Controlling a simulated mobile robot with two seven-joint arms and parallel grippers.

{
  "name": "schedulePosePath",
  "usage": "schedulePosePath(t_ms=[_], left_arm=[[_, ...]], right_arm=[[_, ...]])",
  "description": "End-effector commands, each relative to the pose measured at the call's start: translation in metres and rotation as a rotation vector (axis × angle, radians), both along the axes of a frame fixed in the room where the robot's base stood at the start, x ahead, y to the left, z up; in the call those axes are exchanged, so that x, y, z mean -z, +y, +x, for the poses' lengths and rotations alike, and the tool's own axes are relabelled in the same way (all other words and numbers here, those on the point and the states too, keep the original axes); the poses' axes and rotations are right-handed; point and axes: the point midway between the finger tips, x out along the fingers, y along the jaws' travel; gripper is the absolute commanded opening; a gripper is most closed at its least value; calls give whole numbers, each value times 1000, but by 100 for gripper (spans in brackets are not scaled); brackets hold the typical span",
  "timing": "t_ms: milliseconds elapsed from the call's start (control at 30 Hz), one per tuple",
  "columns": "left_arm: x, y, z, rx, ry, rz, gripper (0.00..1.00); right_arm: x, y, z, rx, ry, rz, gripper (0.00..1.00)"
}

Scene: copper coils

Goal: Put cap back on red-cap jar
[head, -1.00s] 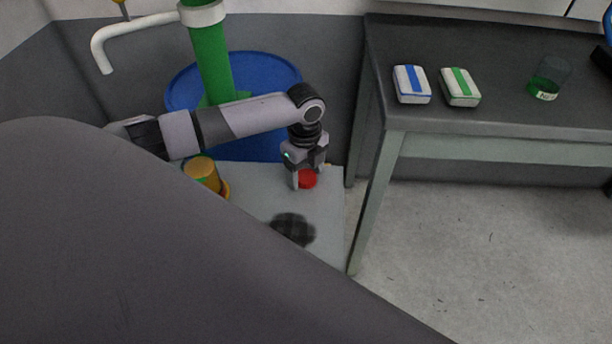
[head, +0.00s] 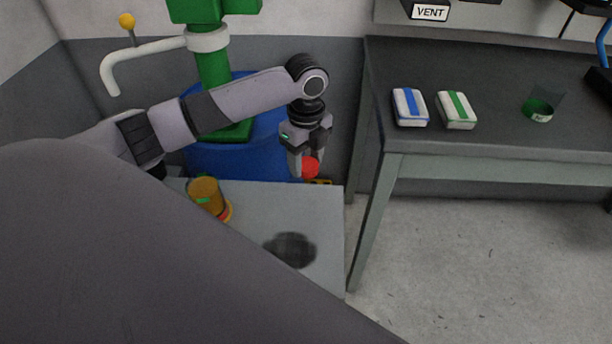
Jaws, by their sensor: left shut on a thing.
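My left gripper (head: 303,172) is shut on a red cap (head: 311,167). It holds the cap in the air above the back right part of the light grey table (head: 262,205). An amber jar (head: 207,192) with a small green patch stands on the left of this table, apart from the gripper. A yellow and red piece (head: 226,212) shows at its lower right, partly hidden; I cannot tell whether it is part of the jar. My right gripper is not in view.
A blue drum (head: 238,160) with a green pipe (head: 213,70) stands behind the table. A dark bench (head: 480,95) at right holds two cases, blue-striped (head: 409,107) and green-striped (head: 456,110), and a green-bottomed glass (head: 540,106). A dark stain (head: 290,249) marks the bare tabletop.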

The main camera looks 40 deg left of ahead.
Motion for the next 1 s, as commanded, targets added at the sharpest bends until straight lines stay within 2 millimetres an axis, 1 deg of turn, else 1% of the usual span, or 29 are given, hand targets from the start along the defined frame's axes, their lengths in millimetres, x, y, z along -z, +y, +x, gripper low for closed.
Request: schedulePosePath(t_ms=[33,100,200,300,400,567,1000], left_arm=[[-19,0,1,1,-4,-1,23],[-37,0,1,2,-4,0,23],[-59,-1,1,1,-3,-1,23],[-76,0,1,0,-3,-1,23],[-86,0,0,0,0,-1,23],[-94,0,0,1,1,0,23],[-94,-1,0,-11,1,-1,23]], right_arm=[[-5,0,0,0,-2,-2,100],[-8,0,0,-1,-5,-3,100],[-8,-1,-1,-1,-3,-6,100],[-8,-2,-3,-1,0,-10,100],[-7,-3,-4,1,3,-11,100],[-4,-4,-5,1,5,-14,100],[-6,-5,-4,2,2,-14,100]])
